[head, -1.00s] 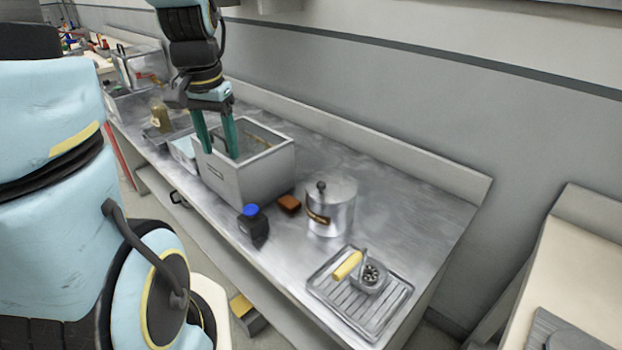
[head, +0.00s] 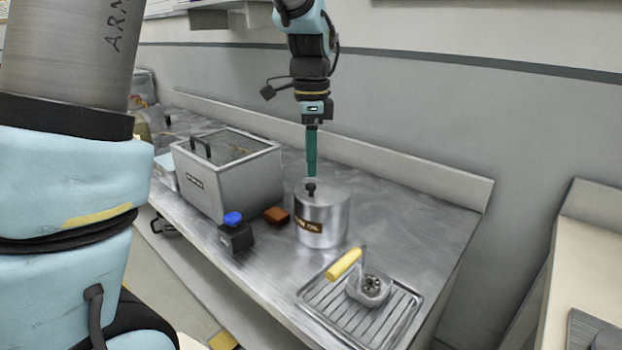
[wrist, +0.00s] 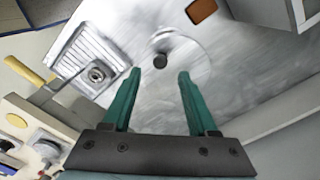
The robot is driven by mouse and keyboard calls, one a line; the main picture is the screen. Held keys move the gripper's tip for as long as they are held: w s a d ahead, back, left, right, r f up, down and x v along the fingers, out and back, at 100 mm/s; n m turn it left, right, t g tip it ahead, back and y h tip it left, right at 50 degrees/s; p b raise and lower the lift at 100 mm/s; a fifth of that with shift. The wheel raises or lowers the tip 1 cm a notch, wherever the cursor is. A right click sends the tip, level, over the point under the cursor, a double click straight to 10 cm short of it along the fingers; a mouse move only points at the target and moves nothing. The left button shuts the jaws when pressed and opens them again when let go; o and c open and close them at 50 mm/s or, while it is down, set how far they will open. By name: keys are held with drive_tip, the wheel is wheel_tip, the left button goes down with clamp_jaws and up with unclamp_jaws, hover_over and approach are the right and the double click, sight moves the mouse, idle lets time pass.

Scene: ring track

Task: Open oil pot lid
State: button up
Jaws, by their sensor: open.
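The oil pot (head: 323,219) is a shiny metal cylinder with a dark label, standing upright on the steel counter. Its lid (head: 328,190) is on, with a dark knob (head: 310,188) on top. My gripper (head: 311,174) points down just above the lid. In the head view its fingers line up one behind the other. In the wrist view the two green fingers (wrist: 171,72) are apart and empty. The pot's wall is hidden from the wrist camera.
A large metal box (head: 237,190) with a handled lid stands left of the pot. A ribbed tray (head: 388,333) with a yellow-handled tool (head: 344,264) sits in front. The counter right of the pot is clear.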

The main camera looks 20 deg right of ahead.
sight(311, 185)
wheel_tip(311, 185, down, 5)
drive_tip(key=shift+r, duration=0.1)
idle(0.3)
clamp_jaws()
idle(0.4)
idle(0.9)
